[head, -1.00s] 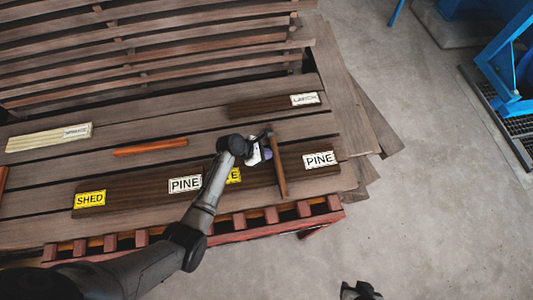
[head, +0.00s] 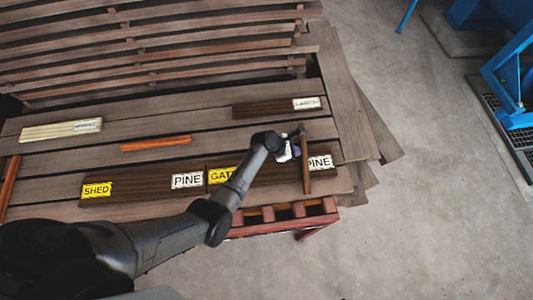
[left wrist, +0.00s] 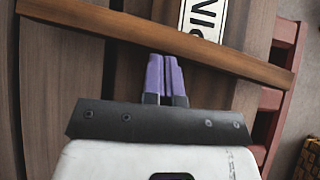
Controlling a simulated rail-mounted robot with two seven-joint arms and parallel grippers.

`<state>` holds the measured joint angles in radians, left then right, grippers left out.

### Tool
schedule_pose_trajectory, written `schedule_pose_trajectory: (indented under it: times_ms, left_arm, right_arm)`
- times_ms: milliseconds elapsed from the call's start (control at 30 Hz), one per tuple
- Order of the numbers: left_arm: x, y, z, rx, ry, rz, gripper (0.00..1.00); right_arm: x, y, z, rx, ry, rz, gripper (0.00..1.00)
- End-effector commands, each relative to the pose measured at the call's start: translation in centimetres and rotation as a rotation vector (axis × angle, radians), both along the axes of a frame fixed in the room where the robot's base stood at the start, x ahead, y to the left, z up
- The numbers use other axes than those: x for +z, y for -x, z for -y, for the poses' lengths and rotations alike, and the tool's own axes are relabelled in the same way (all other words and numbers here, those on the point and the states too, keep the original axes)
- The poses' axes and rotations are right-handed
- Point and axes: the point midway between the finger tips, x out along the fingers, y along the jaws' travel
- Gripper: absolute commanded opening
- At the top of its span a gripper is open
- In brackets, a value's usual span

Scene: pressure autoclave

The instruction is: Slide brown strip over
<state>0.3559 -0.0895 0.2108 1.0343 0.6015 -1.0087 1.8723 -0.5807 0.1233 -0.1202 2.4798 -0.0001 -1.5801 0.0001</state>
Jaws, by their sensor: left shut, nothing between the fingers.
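The brown strip (head: 305,165) lies across the right dark board (head: 262,175), near that board's right end. It partly covers the left side of the white PINE label (head: 321,163). In the left wrist view the strip (left wrist: 150,38) runs slantwise just ahead of my fingers, with part of the white label (left wrist: 205,18) beyond it. My left gripper (head: 292,151) is shut and empty, on the strip's left side. Its purple fingertips (left wrist: 164,60) are at the strip's near edge; whether they touch cannot be told. My right gripper is not in view.
The left dark board carries SHED (head: 97,189) and PINE (head: 187,180) labels; a yellow GATE label (head: 221,175) is on the right board. Reddish strips (head: 156,143), a pale labelled board (head: 60,130) and a dark labelled board (head: 265,109) lie on the slatted pallet top.

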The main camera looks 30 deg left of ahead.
Motion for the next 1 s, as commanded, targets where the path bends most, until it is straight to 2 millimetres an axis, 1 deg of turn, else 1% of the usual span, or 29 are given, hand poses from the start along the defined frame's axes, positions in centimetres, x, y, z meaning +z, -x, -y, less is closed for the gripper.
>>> schedule_pose_trajectory:
  times_ms: [167, 300, 367, 600, 733, 1000]
  left_arm:
    - [0.4, 1.0, -0.9, -0.002, 0.000, -0.003, 0.00]
    - [0.6, 2.7, -2.5, -0.008, -0.001, -0.005, 0.00]
    - [0.9, 3.0, -3.0, -0.008, -0.002, 0.002, 0.00]
    - [3.8, 5.0, -5.2, -0.009, -0.002, 0.001, 0.00]
    - [5.1, 5.8, -6.1, -0.010, -0.002, 0.002, 0.00]
    - [6.7, 6.9, -7.4, -0.011, 0.000, 0.001, 0.00]
  right_arm:
    - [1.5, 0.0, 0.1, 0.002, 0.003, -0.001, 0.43]
    - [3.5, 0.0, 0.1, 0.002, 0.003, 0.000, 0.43]
    - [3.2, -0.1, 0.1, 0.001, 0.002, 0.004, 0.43]
    - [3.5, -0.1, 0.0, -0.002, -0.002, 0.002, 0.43]
    - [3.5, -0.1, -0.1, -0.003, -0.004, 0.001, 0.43]
    - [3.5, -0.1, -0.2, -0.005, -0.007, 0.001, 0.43]
